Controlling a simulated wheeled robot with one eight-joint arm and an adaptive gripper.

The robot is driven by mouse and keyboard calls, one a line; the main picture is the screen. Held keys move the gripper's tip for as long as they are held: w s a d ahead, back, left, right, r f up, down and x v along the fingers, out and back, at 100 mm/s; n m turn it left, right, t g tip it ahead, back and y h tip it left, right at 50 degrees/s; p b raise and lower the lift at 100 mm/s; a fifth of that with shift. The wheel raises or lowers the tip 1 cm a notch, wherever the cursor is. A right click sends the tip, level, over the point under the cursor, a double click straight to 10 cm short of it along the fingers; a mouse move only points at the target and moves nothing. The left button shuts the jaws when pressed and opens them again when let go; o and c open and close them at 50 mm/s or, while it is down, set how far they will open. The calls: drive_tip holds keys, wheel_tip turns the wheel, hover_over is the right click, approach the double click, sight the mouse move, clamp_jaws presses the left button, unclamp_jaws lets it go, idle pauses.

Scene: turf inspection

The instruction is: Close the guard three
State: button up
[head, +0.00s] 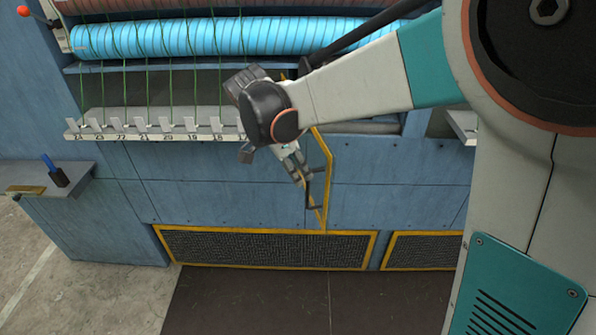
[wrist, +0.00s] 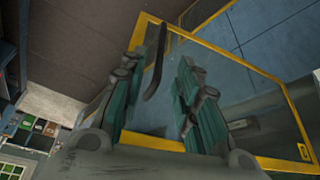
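A yellow-framed guard (head: 326,160) stands swung out from the blue machine front, seen nearly edge-on in the head view. In the wrist view its clear panel (wrist: 245,85) and yellow frame fill the middle and right, with a small yellow label in one corner. A dark curved handle (wrist: 155,78) shows on the guard. My gripper (head: 309,188) is beside the guard at its left face. In the wrist view my gripper (wrist: 158,68) has its teal fingers apart, with the handle between them. I cannot tell whether a finger touches it. The guard's number is not readable.
A turquoise roller (head: 200,38) with green yarns runs above a numbered guide rail (head: 150,131). Yellow-framed mesh panels (head: 265,248) line the machine's foot. A shelf (head: 70,177) juts out at left. Dark floor mat (head: 280,300) lies clear in front.

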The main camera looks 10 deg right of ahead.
drive_tip(key=b, duration=0.4)
hover_over(308, 205)
drive_tip(key=f, duration=0.8)
drive_tip(key=shift+w+f, duration=0.35)
drive_tip(key=shift+f, duration=0.05)
clamp_jaws()
